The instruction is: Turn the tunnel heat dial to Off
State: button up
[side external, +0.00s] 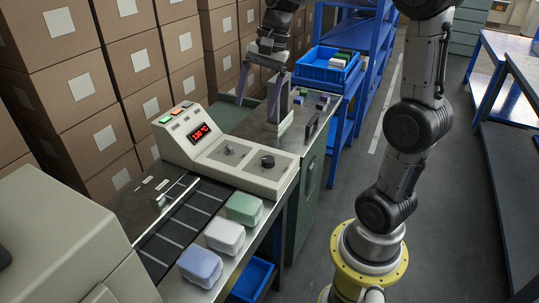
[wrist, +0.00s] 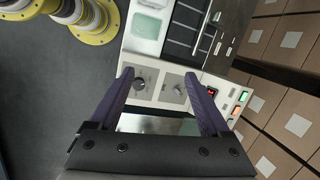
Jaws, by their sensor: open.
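A cream control box (side external: 175,148) has a red display (side external: 200,132) reading about 130 °C. Its flat panel carries two dials: a small grey one (side external: 229,150) nearer the display and a larger black one (side external: 268,161). I cannot read their labels, so which one is tunnel heat is unclear. In the wrist view the black dial (wrist: 140,84) and the grey dial (wrist: 178,90) both appear between my fingers. My gripper (side external: 256,111) is open and empty, with purple fingers pointing down behind the box. It also shows in the wrist view (wrist: 159,75), apart from both dials.
Green, white and blue packs (side external: 224,234) lie beside a dark conveyor (side external: 178,232). Lit buttons (side external: 176,110) top the box. Stacked cartons (side external: 130,60) line the left; a blue bin (side external: 325,65) is at the back.

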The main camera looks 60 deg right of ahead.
jog(key=w+d+f+m+y, duration=0.1)
jog(key=w+d+f+m, duration=0.25)
jog(key=d+f, duration=0.55)
jog(key=m+y, duration=0.1)
jog(key=m, duration=0.1)
send_near(268, 158)
jog(key=shift+g, duration=0.4)
jog(key=x, duration=0.8)
jog(key=shift+w+a+f, duration=0.2)
jog(key=shift+w+f, duration=0.05)
jog(key=shift+f, duration=0.05)
grip_shut()
